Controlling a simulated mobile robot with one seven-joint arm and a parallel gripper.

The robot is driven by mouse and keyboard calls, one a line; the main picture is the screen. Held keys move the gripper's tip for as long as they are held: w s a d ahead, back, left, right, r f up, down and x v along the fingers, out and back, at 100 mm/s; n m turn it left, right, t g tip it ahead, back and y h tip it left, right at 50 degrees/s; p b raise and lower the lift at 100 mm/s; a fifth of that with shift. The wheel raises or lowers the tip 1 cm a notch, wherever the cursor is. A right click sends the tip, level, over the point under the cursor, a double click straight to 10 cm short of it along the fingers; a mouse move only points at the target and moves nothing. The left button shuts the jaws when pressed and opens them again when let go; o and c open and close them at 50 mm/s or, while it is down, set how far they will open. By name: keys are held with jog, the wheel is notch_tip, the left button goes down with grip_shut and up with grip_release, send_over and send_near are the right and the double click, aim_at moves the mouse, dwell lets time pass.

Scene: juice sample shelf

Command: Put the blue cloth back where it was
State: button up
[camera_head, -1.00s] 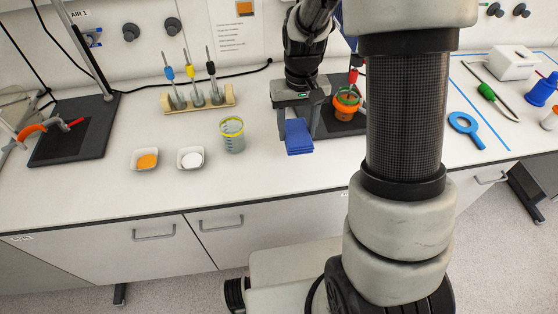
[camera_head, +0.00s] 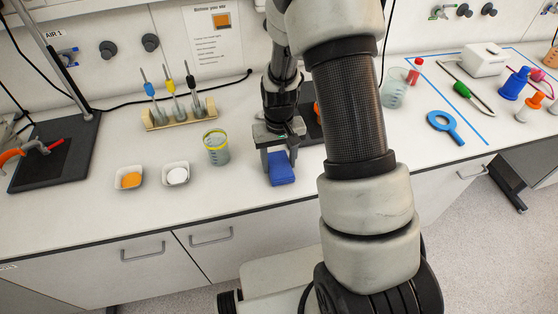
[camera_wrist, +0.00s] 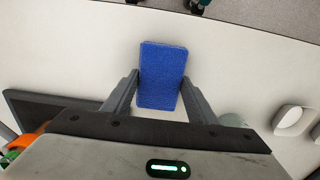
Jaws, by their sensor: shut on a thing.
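The blue cloth (camera_head: 281,168) is a small folded rectangle near the front edge of the white bench in the head view. My gripper (camera_head: 278,152) points down at it, with a finger on each side. In the wrist view the cloth (camera_wrist: 162,75) lies between the two fingertips of my gripper (camera_wrist: 160,88), which is shut on it. I cannot tell whether the cloth touches the bench or is held just above it.
A beaker with a yellow rim (camera_head: 216,147) stands just left of my gripper, beside two white dishes (camera_head: 176,174) (camera_head: 129,178). A rack of droppers (camera_head: 180,116) is behind. A dark stand base (camera_head: 309,124) is close on the right.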

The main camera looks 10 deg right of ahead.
jog(key=shift+f, duration=0.1)
jog(key=shift+f, duration=0.2)
jog(key=o, duration=1.1)
jog(key=shift+r, duration=0.1)
jog(key=shift+r, duration=0.1)
